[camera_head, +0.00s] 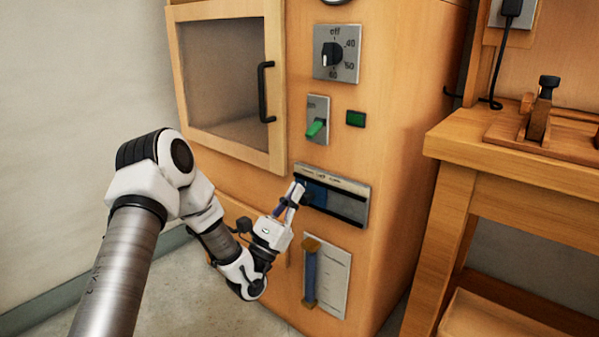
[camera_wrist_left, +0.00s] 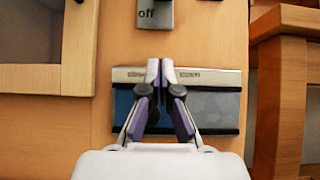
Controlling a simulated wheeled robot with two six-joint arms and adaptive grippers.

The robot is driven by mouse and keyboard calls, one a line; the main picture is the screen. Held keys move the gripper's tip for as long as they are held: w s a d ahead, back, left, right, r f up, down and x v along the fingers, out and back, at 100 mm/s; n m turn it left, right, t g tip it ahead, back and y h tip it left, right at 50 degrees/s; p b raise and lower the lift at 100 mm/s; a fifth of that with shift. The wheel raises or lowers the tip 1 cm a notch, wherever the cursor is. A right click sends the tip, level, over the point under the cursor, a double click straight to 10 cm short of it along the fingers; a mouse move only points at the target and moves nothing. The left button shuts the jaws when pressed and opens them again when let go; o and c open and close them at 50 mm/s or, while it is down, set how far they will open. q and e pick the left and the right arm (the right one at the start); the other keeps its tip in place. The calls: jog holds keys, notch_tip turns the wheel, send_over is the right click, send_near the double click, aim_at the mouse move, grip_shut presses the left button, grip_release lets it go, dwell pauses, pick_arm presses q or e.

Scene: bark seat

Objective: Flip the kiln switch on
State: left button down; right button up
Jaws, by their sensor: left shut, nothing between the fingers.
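The kiln is a wooden cabinet (camera_head: 395,150). Its switch has a green lever (camera_head: 316,128) on a grey metal plate (camera_head: 318,106), with an "on" label at the plate's top. The lever points down and outward. In the left wrist view only the bottom of the switch plate (camera_wrist_left: 153,13) shows, marked "off", at the top edge. My left gripper (camera_head: 298,187) is shut and empty. It is below the switch, in front of a panel with a dark slot (camera_head: 345,205); its fingertips (camera_wrist_left: 160,65) show there in the wrist view. I cannot tell whether they touch. My right gripper is out of view.
A windowed door (camera_head: 222,80) with a black handle (camera_head: 265,92) is left of the switch. A dial (camera_head: 331,54) sits above and a green rectangle (camera_head: 355,119) to the right. A blue slider (camera_head: 310,275) is below. A wooden bench (camera_head: 520,165) stands at right.

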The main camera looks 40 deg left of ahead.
aim_at(314, 129)
pick_arm(q)
jog(key=shift+h, duration=0.3)
jog(key=b+x, duration=0.2)
jog(key=x, duration=0.6)
jog(key=shift+w+r, duration=0.2)
jog(key=shift+w, duration=0.15)
jog(key=s+r, duration=0.2)
jog(key=r, duration=0.1)
jog(key=shift+r+b, duration=0.3)
jog(key=shift+r, duration=0.05)
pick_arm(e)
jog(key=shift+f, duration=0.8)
pick_arm(q)
jog(key=shift+a, duration=0.1)
